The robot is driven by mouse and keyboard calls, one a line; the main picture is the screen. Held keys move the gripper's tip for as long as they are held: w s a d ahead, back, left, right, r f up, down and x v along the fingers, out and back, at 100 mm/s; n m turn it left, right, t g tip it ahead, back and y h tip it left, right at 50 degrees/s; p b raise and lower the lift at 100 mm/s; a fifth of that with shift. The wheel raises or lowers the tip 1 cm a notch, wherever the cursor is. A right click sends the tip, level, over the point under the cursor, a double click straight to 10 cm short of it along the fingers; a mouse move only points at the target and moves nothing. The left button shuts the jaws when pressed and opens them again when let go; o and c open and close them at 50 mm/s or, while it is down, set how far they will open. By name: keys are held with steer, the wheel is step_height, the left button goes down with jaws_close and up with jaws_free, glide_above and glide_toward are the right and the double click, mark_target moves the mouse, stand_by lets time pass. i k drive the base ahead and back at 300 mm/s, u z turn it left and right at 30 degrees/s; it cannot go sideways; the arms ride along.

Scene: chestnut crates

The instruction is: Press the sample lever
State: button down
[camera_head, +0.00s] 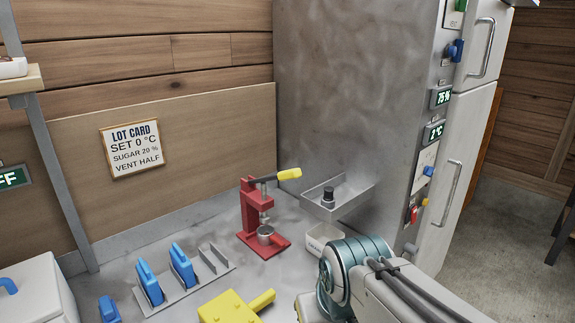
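A red press (250,208) stands on the grey worktop, with a dark lever ending in a yellow grip (289,174). The lever points to the right, close to level and slightly raised at the grip.
A steel tray (350,200) juts from the grey cabinet (350,90), above a white bin (322,240). A rack (185,290) holds blue-handled items left of the press. A yellow block (228,309) lies in front. A lot card (135,148) hangs on the wall.

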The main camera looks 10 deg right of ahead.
mark_target(293, 174)
steer(key=k, duration=0.55)
steer(key=z, duration=0.5)
steer(key=i, duration=1.35)
steer(key=u, duration=0.7)
